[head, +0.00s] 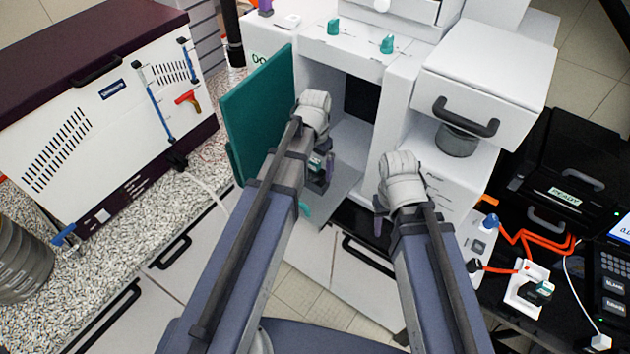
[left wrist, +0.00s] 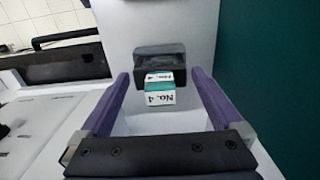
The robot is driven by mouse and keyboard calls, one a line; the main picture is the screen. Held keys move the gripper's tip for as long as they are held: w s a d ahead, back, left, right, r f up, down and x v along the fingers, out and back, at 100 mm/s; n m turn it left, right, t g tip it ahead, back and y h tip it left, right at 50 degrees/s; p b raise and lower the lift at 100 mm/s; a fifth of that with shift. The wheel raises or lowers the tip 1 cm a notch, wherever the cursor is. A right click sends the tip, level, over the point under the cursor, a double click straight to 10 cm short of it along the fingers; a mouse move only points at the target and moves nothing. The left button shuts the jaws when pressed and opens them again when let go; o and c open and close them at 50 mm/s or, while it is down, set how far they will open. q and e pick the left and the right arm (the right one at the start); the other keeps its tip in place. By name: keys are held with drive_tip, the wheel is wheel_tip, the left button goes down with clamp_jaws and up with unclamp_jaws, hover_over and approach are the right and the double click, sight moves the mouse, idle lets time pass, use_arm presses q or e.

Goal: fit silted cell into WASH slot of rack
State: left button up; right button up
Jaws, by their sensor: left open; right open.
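A small cell with a green band and a white label reading "No. 4" (left wrist: 160,95) sticks out of a black holder (left wrist: 157,63) on a white wall in the left wrist view. My left gripper (left wrist: 162,108) is open, its purple fingers spread to either side of the cell, with no contact visible. In the head view my left gripper (head: 319,174) is in front of the open cabinet, mostly hidden by its own arm. My right gripper (head: 378,226) is open and points down in front of the cabinet; only part shows. No WASH label can be read.
A green door (head: 258,115) stands open left of my left arm. A white drawer (head: 480,95) juts out at right. On the black bench are a white holder with a green-topped piece (head: 527,290), orange tubing (head: 540,238) and a black "READY" case (head: 570,165).

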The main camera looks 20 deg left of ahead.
use_arm(q)
drive_tip(key=shift+f+b, duration=0.3)
drive_tip(key=shift+f, duration=0.45)
drive_tip(key=shift+r, duration=0.1)
use_arm(e)
drive_tip(key=shift+f, duration=0.7)
use_arm(q)
drive_tip(key=c, duration=1.5)
drive_tip(key=shift+r, duration=0.15)
use_arm(e)
drive_tip(key=shift+r, duration=0.15)
use_arm(q)
wheel_tip(320, 180, up, 10)
drive_tip(key=p, duration=1)
use_arm(e)
wheel_tip(320, 180, up, 10)
